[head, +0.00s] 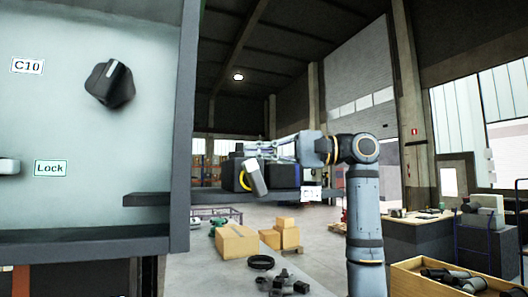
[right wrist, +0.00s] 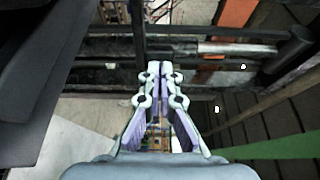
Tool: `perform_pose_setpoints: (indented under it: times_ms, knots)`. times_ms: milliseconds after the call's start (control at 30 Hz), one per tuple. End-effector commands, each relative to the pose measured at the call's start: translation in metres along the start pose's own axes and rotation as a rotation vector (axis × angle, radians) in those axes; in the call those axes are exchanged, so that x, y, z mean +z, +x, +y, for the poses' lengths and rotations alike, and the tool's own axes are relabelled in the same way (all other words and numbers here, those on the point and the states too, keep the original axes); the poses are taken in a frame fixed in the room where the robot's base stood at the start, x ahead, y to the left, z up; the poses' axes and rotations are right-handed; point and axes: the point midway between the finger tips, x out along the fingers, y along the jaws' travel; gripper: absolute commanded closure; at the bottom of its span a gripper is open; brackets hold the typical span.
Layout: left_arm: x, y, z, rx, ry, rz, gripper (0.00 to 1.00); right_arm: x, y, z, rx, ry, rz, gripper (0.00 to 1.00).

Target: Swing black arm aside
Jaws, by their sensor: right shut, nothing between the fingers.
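A dark horizontal arm (head: 222,198) sticks out to the right from the lower edge of the pale panel in the head view. A black box-like unit (head: 286,176) with a white label sits at its far end; whether they are joined is unclear. A pale grey handle (head: 257,179) and a yellow ring show on the unit's left side. My right gripper (head: 258,150) is just above the unit, shut and empty. In the right wrist view the shut fingertips (right wrist: 160,72) point at dark horizontal bars (right wrist: 190,92); contact cannot be told. My left gripper is out of view.
The pale panel (head: 90,190) fills the left, with a black knob (head: 111,83) and labels C10 and Lock. Cardboard boxes (head: 237,242) and dark parts lie below on a grey surface. A crate of parts (head: 412,279) stands at lower right.

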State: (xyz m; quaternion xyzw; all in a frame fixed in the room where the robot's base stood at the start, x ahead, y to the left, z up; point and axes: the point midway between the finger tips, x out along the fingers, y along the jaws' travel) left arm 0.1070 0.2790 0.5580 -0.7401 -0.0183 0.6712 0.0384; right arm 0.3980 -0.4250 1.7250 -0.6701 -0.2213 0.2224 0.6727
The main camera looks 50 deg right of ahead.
Motion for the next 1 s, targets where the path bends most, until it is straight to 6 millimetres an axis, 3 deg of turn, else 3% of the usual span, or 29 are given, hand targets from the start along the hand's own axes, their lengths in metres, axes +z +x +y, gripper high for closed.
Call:
perform_pose_setpoints:
  times_ms: [400, 1000]
  knots:
    - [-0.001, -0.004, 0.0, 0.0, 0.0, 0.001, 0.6, -0.002, 0.025, 0.0, 0.0, 0.0, 0.004, 1.0]
    - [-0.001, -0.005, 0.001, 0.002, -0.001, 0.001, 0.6, -0.002, 0.03, 0.0, -0.001, 0.0, 0.004, 1.0]
